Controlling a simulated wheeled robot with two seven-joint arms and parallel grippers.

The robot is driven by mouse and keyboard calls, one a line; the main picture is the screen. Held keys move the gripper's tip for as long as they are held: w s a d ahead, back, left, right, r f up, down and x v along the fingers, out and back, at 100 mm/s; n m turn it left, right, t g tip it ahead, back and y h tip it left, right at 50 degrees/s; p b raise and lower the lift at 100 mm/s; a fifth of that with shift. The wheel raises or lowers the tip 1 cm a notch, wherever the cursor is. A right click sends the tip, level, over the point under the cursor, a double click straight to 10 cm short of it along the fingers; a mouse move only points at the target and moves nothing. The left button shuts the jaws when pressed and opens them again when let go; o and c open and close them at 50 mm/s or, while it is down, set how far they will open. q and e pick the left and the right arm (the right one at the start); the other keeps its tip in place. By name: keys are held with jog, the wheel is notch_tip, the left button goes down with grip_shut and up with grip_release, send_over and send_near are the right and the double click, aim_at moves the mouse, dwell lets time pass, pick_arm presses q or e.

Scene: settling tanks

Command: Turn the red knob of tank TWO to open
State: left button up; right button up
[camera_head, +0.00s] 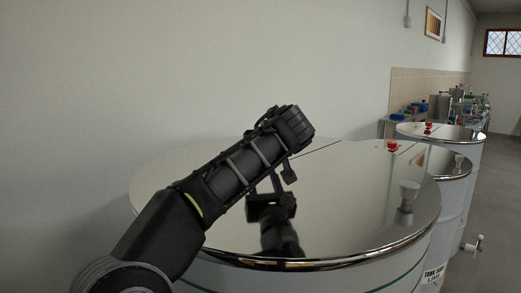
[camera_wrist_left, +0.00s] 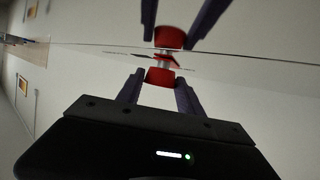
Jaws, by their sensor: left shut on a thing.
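My left gripper (camera_wrist_left: 158,80) shows in the wrist view with one dark finger on each side of a red knob (camera_wrist_left: 161,76), shut on it. The knob stands on a short metal stem at the mirror-like lid, and its reflection shows beyond the lid surface. In the head view my left arm reaches over the large near tank (camera_head: 370,225), and its forearm and wrist hide the held knob and the fingers. A small label (camera_head: 433,273) on the near tank begins with TANK; the rest is hard to read. My right gripper is in neither view.
More tanks stand behind at the right, with a shiny lid (camera_head: 455,134). Red knobs (camera_head: 392,146) and (camera_head: 428,127) show at the back right. A cluttered bench (camera_head: 398,118) lies along the far wall. The floor (camera_head: 495,190) at the right is clear.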

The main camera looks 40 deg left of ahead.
pick_arm(q)
jog(key=shift+w+d+n+g+y+p, duration=0.1)
jog(key=shift+n+g+y+p, duration=0.25)
jog(key=shift+n+g, duration=0.15)
jog(key=shift+w+d+n+g+y+p, duration=0.1)
jog(key=shift+n+g+y+p, duration=0.2)
jog(key=shift+n+g, duration=0.2)
jog(key=shift+a, duration=0.1)
jog(key=shift+n+g, duration=0.4)
jog(key=o, duration=1.3)
jog(key=shift+s, duration=0.1)
